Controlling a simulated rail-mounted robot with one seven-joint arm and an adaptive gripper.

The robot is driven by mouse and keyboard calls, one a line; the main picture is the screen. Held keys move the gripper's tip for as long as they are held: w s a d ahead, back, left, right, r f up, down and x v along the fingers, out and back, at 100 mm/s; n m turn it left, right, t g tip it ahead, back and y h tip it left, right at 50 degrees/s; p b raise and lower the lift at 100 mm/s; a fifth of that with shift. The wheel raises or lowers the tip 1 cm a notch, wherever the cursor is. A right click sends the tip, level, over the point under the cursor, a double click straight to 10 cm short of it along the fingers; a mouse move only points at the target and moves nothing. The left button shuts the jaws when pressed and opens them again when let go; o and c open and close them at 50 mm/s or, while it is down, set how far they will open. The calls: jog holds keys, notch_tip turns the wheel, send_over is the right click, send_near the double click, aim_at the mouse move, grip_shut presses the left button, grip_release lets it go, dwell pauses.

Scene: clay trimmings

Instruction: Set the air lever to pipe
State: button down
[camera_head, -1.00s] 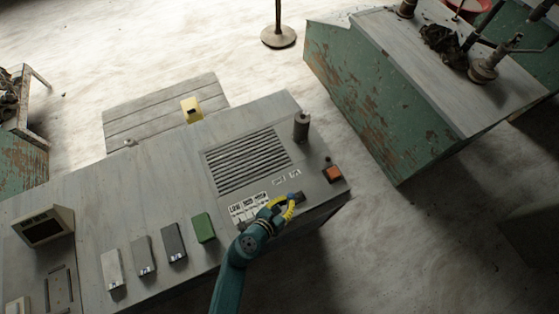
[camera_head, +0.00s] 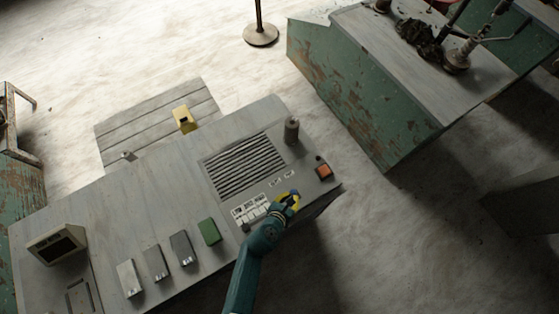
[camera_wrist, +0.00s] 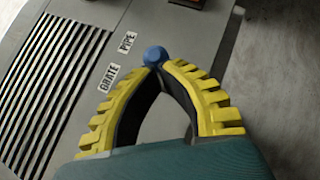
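The air lever's blue knob (camera_wrist: 155,57) stands at the tips of my gripper (camera_wrist: 158,70) in the wrist view. The yellow fingers curve in from both sides and close together at the knob. The knob appears level with the white PIPE label (camera_wrist: 128,42) and above the GRATE label (camera_wrist: 108,78) in the picture. The lever's stem and slot are largely hidden by the fingers. In the head view my gripper (camera_head: 287,201) is at the console's right front edge, over the lever, and hides most of it.
The grey console (camera_head: 140,195) carries a slatted grate (camera_head: 244,165), an orange button (camera_head: 323,171), a dark upright cylinder (camera_head: 291,130) and a green block (camera_head: 209,231). A green rusty bench (camera_head: 365,95) stands at the back right. Open floor lies to the console's right.

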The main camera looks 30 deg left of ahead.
jog(key=shift+w+d+r+p, duration=0.15)
jog(key=shift+w+d+p, duration=0.1)
jog(key=shift+w, duration=0.25)
jog(key=shift+w+d+r+p, duration=0.1)
jog(key=shift+w+d+p, duration=0.1)
jog(key=shift+w, duration=0.25)
jog(key=shift+w+d, duration=0.35)
jog(key=shift+w, duration=0.35)
dwell(0.4)
jog(key=shift+r, duration=0.1)
jog(key=shift+r+p, duration=0.7)
jog(key=shift+p, duration=0.25)
jog(key=shift+s, duration=0.1)
